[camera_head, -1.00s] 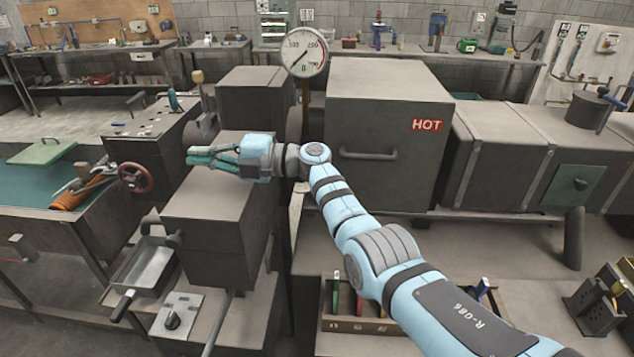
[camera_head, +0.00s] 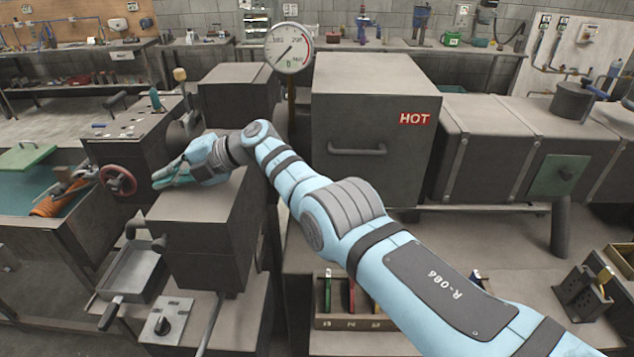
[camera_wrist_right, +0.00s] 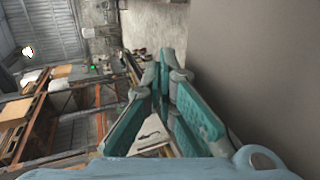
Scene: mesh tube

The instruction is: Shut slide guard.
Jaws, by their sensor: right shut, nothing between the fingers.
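I cannot tell for sure which part is the slide guard. A grey box-shaped housing (camera_head: 208,262) stands left of centre in the head view, beside a machine with a red handwheel (camera_head: 118,180). My right gripper (camera_head: 157,181), with teal fingers, is shut and empty. In the picture it lies over the left edge of the housing's top, pointing left toward the handwheel; contact is not clear. In the right wrist view the gripper (camera_wrist_right: 166,60) has its fingertips together, with a large plain grey surface (camera_wrist_right: 255,60) close on the right. My left gripper is not in view.
A large grey box marked HOT (camera_head: 375,100) stands right of the housing, with a round gauge (camera_head: 289,47) behind. A shallow metal tray (camera_head: 132,272) and a plate with a black knob (camera_head: 163,322) are at lower left.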

